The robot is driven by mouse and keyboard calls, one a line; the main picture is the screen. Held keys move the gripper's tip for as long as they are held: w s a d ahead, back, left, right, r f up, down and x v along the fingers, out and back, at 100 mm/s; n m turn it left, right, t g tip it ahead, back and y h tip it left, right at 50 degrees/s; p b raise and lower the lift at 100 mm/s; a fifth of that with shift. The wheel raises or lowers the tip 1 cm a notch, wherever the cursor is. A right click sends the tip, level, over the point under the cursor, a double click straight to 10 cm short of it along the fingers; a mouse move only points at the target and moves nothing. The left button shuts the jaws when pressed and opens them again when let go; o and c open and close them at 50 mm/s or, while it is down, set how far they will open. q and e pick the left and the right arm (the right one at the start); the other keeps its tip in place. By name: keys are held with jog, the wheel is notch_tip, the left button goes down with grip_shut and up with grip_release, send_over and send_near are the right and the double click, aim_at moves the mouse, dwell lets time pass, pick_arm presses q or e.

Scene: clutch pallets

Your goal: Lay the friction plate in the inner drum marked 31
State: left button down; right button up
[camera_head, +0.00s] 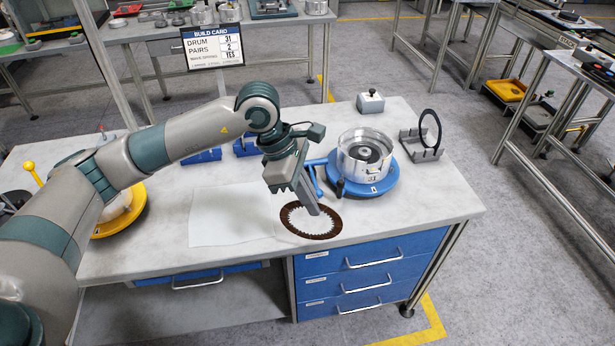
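The friction plate is a dark brown ring (311,235) with inner teeth. It appears to lie flat near the front edge of the white worktable, right of a pale sheet. My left gripper (313,208) points down over the plate's upper part, its tips at or just above the ring. I cannot tell whether it touches the plate or how far its fingers are apart. The silver drum (352,171) with 31 on its front stands on a blue round base (384,184), behind and right of the plate. A dark hub shows inside it. My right gripper is not in view.
A blue handle (317,162) lies left of the drum. The pale sheet (230,215) is bare. A build card (212,46) reads drum 31.

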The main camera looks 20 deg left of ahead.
pick_arm(q)
jog(key=s+f+m+g+y+b, duration=0.1)
jog(key=s+f+m+g+y, duration=0.3)
jog(key=s+f+m, duration=0.95)
jog(key=w+a+f+m+b, duration=0.2)
jog(key=a+f+m+b, duration=0.3)
jog(key=f+b, duration=0.4)
jog(key=shift+a+f+g+y, duration=0.2)
jog(key=shift+a+g+y, duration=0.15)
jog(key=shift+a, duration=0.2)
jog(key=shift+m, duration=0.25)
